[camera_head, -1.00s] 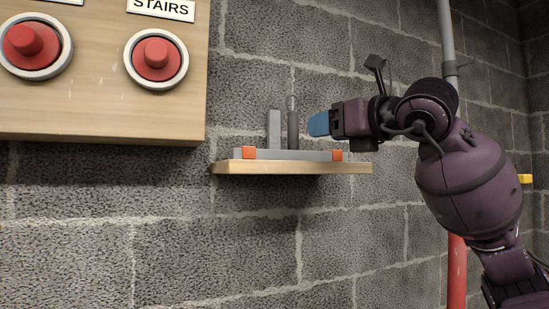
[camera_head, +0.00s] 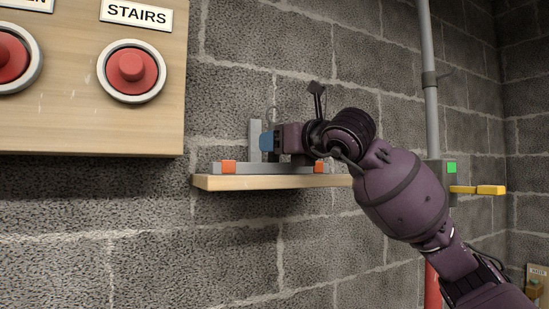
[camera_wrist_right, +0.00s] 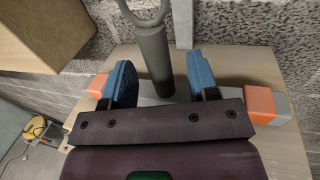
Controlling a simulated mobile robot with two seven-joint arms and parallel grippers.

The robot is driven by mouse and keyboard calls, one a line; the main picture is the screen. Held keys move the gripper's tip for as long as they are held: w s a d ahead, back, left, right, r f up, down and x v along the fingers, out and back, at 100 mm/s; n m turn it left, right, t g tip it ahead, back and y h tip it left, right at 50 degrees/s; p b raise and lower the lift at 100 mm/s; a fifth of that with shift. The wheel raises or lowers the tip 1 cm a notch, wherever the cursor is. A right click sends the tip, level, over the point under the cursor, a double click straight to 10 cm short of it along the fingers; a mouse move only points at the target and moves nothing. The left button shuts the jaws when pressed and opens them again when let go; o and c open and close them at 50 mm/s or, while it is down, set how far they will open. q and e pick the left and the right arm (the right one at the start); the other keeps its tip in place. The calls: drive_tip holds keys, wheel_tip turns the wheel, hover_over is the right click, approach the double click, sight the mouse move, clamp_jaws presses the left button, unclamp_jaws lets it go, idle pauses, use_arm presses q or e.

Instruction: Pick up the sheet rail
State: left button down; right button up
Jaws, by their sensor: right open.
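The sheet rail (camera_head: 270,169) is a long grey bar with an orange band near each end, lying on a small wooden wall shelf (camera_head: 215,183). A flat grey upright (camera_head: 254,138) rises above the bar. My right gripper (camera_head: 267,141) is above the rail, its blue fingers reaching toward the upright parts. In the right wrist view, the open fingers (camera_wrist_right: 160,78) stand on either side of a dark round post (camera_wrist_right: 153,52) with a ring at its top. The rail's orange bands (camera_wrist_right: 262,103) show outside both fingers. My left gripper is not in view.
A wooden panel (camera_head: 60,135) with red push buttons (camera_head: 132,71) and a STAIRS sign hangs to the left. A grey pipe (camera_head: 430,110) and a yellow lever (camera_head: 478,190) are at the right. The block wall is close behind the shelf.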

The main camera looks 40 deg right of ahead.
drive_tip(key=shift+w, duration=0.9)
clamp_jaws()
